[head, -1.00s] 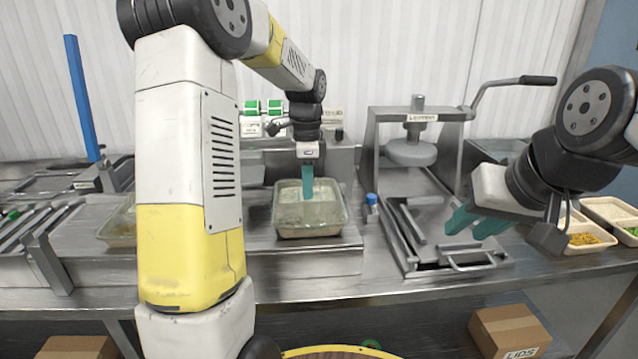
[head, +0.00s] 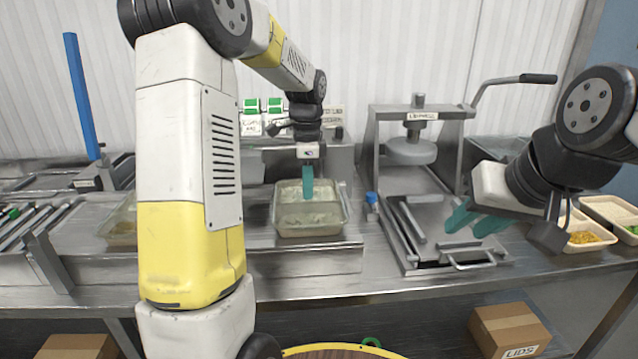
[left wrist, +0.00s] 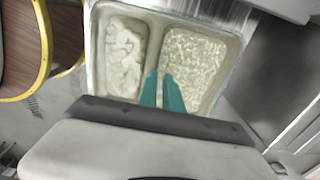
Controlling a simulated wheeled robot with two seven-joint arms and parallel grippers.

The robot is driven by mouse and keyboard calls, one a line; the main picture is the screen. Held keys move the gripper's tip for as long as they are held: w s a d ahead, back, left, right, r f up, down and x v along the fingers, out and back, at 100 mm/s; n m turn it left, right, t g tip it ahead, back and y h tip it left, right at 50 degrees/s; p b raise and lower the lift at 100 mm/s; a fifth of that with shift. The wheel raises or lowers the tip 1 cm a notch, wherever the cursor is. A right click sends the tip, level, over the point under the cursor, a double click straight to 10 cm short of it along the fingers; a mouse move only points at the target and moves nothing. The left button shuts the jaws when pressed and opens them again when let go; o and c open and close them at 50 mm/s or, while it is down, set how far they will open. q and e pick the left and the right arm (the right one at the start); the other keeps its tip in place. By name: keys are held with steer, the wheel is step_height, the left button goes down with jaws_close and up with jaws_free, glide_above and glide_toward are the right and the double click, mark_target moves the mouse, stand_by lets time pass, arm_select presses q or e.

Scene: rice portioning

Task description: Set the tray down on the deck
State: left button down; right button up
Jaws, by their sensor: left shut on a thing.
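The tray (head: 310,230) is a clear-looking, two-compartment tray, over the middle of the steel deck (head: 250,262). My left gripper (head: 308,190) reaches down into it from above. In the left wrist view, the teal fingers (left wrist: 163,92) are shut on the divider of the tray (left wrist: 236,40). A white, lumpy filling shows in one compartment and grainy rice in the other. I cannot tell whether the tray's underside touches the deck. My right gripper (head: 476,221) is open and empty, above the press base at the right.
A lever press (head: 418,150) stands right of the tray, with a small blue-capped bottle (head: 371,203) between them. Another clear tray (head: 121,232) is partly hidden behind my left arm. Food trays (head: 609,208) stand at far right.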

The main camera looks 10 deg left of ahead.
arm_select(q)
steer(key=shift+f, duration=0.1)
stand_by(0.3)
steer(key=c, duration=0.9)
jaws_free()
steer(key=shift+c, duration=0.2)
steer(key=shift+r, duration=4)
steer(key=s+d+r+n+t+h, duration=0.2)
steer(key=s+n+t, duration=0.4)
steer(key=s+n, duration=0.8)
steer(key=s, duration=1)
